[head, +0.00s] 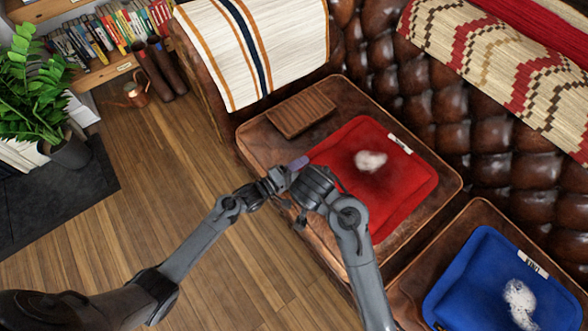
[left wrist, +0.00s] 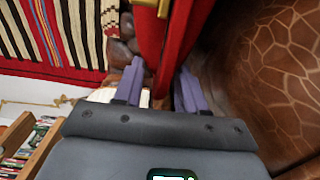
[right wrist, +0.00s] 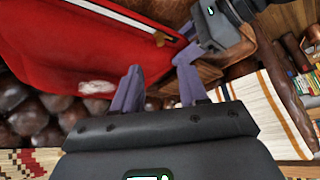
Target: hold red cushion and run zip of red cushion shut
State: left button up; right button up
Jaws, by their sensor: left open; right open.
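The red cushion (head: 400,185) lies on a brown leather seat, with a white tuft (head: 370,160) on its top. A gold zip part (left wrist: 150,4) shows at the top of that view. My right gripper (right wrist: 157,88) is open and empty beside the cushion edge, close to the left gripper. Its fingertips are hidden in the head view.
A blue cushion (head: 470,270) with a white tuft lies on the seat at lower right. A brown slatted tray (head: 302,114) sits behind the red cushion. The tufted sofa back (head: 440,100) rises behind. Open wooden floor (head: 180,160) lies to the left.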

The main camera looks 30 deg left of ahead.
pick_arm(q)
jog(key=shift+w, duration=0.1)
grip_shut()
dwell(0.3)
